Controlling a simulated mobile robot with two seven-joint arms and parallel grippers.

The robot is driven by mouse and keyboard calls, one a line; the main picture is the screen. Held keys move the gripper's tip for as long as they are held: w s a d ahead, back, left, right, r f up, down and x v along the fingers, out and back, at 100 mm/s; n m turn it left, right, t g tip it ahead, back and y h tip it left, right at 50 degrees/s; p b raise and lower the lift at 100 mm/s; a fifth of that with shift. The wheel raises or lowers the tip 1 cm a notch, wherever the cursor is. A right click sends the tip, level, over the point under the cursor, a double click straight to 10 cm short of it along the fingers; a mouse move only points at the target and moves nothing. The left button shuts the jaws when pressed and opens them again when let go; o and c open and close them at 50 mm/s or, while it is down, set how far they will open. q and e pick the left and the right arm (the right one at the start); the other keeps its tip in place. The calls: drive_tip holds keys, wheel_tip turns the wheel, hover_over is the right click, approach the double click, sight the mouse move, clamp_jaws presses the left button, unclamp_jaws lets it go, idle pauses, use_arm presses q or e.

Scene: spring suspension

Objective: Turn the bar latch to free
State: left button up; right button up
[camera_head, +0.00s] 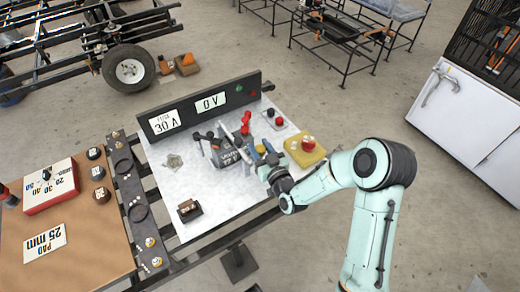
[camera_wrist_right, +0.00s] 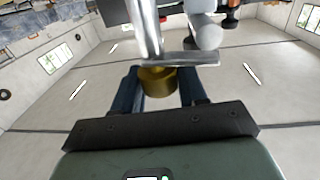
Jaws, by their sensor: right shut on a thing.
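My right gripper (camera_head: 267,157) reaches in from the right to the dark clamp-like fixture (camera_head: 226,155) on the pale bench plate. In the right wrist view, its two blue fingers (camera_wrist_right: 158,92) are closed on a short brass cylinder (camera_wrist_right: 158,83). A flat grey metal bar (camera_wrist_right: 185,60) lies across just above the cylinder, with an upright metal post (camera_wrist_right: 147,28) behind it. I cannot tell for certain which part is the bar latch, or its turn angle. A small yellow part (camera_head: 260,148) shows by the fingers in the head view. My left gripper is not seen.
A yellow box (camera_head: 296,153) with a red button is at the right. The plate's front middle is clear.

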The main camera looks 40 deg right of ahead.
drive_tip(key=shift+n+y, duration=0.8)
drive_tip(key=shift+y, duration=0.4)
drive_tip(key=n+y, duration=0.2)
drive_tip(key=shift+d+y, duration=0.1)
drive_tip(key=shift+y, duration=0.3)
drive_tip(key=n+g+y, duration=0.1)
drive_tip(key=n+y, duration=0.1)
drive_tip(key=y, duration=0.1)
drive_tip(key=n+y+p, duration=0.1)
drive_tip(key=n+y, duration=0.1)
drive_tip(key=y, duration=0.2)
drive_tip(key=shift+n+g, duration=0.3)
drive_tip(key=shift+g, duration=0.1)
drive_tip(key=n+g+y, duration=0.2)
drive_tip(key=y, duration=0.1)
drive_tip(key=shift+n+g, duration=0.3)
drive_tip(key=n+g+y, duration=0.2)
drive_tip(key=y, duration=0.1)
drive_tip(key=shift+f+g, duration=0.15)
drive_tip(key=shift+g, duration=0.25)
drive_tip(key=shift+a+n+g+y+b, duration=0.2)
drive_tip(key=shift+n+g+y+b, duration=0.55)
drive_tip(key=shift+n+g, duration=0.8)
drive_tip(key=shift+g+y, duration=0.35)
drive_tip(key=shift+g, duration=0.2)
drive_tip(key=o, duration=1)
